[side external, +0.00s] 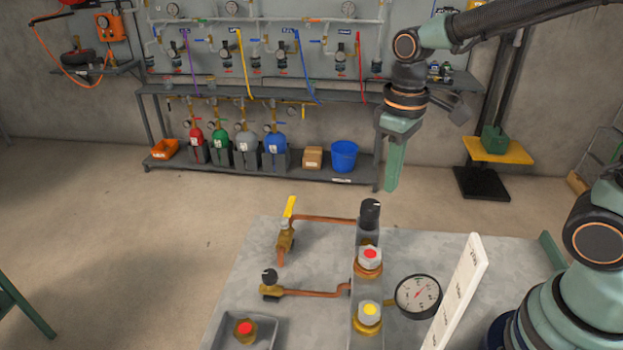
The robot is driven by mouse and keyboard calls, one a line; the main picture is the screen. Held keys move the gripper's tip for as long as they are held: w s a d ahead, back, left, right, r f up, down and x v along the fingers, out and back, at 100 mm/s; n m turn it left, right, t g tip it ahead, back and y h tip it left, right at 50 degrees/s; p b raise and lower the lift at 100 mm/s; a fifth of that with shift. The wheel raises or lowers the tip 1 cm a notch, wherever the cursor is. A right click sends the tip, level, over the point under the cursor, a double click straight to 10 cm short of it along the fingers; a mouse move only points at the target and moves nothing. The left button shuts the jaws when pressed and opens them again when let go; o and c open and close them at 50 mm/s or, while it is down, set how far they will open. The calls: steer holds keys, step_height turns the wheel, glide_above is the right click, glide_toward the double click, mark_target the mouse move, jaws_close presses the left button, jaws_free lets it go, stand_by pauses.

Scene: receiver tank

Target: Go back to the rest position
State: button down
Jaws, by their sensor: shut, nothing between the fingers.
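My gripper (393,188) hangs from my arm at the upper right of the middle, with its green fingers pointing down. The fingers are shut with nothing between them. The gripper is above and behind the grey work table (320,240), apart from everything on it. On the table stands a fixture with a black-capped knob (370,213), a red-topped fitting (369,256) and a yellow-topped fitting (369,313). A yellow-handled valve (287,222) and a black-knobbed valve (270,283) join it by copper pipes.
A round gauge (418,294) and an upright white label plate (458,292) stand on the table. A tray (265,336) holds a red-topped brass fitting (244,329). Behind are a shelf with several gas bottles (274,140), a blue bucket (343,156) and a yellow stand (497,151). Open floor lies left.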

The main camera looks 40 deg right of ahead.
steer(key=s+d+r+m+t, duration=0.3)
steer(key=r+t, duration=0.2)
steer(key=r, duration=0.1)
steer(key=shift+s+d+t, duration=0.15)
steer(key=shift+s+t, duration=0.15)
steer(key=shift+s, duration=0.1)
stand_by(2.4)
